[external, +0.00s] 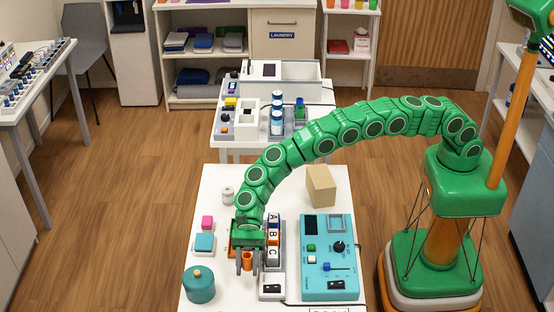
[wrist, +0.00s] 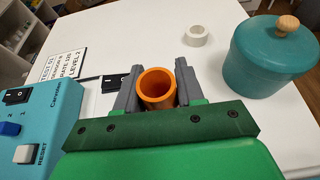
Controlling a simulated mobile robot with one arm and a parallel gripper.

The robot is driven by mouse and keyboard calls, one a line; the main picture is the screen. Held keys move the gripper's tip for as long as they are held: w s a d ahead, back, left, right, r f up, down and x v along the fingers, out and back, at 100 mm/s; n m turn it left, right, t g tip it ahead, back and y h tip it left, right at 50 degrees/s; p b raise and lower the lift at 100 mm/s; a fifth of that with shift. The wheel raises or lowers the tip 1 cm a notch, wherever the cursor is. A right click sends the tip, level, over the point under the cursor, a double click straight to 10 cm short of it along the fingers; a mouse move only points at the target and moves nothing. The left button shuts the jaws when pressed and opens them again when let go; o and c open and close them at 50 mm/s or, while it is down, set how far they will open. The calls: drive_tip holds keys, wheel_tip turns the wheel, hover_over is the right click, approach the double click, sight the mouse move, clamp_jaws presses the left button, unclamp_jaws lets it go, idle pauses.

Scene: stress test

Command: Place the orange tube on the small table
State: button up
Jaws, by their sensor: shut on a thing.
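The orange tube (external: 247,258) is held upright between the two grey fingers of my gripper (external: 247,264). The wrist view shows its open round end (wrist: 157,86) between the fingers (wrist: 157,95). My gripper is shut on it over the near white table (external: 212,182), just left of a grey unit marked A, B, C (external: 273,240). I cannot tell whether the tube touches the tabletop. A second, smaller white table (external: 229,143) stands behind, crowded with devices and blue-and-white bottles (external: 277,120). Which table is meant by the small table is not clear from the pictures.
A white ring (wrist: 197,36) lies near the pot in the wrist view.

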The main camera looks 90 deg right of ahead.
sight(242, 285)
drive_tip(key=shift+w+a+f, duration=0.25)
drive_tip(key=shift+w+f, duration=0.15)
drive_tip(key=shift+f, duration=0.05)
drive_tip(key=shift+w+a+f, duration=0.2)
drive_tip(key=shift+w+f, duration=0.1)
drive_tip(key=shift+f, duration=0.25)
drive_tip(key=shift+w+f, duration=0.1)
drive_tip(key=shift+w+a+f, duration=0.1)
drive_tip(key=shift+f, duration=1.55)
drive_tip(key=shift+f, duration=0.15)
drive_tip(key=o, duration=1)
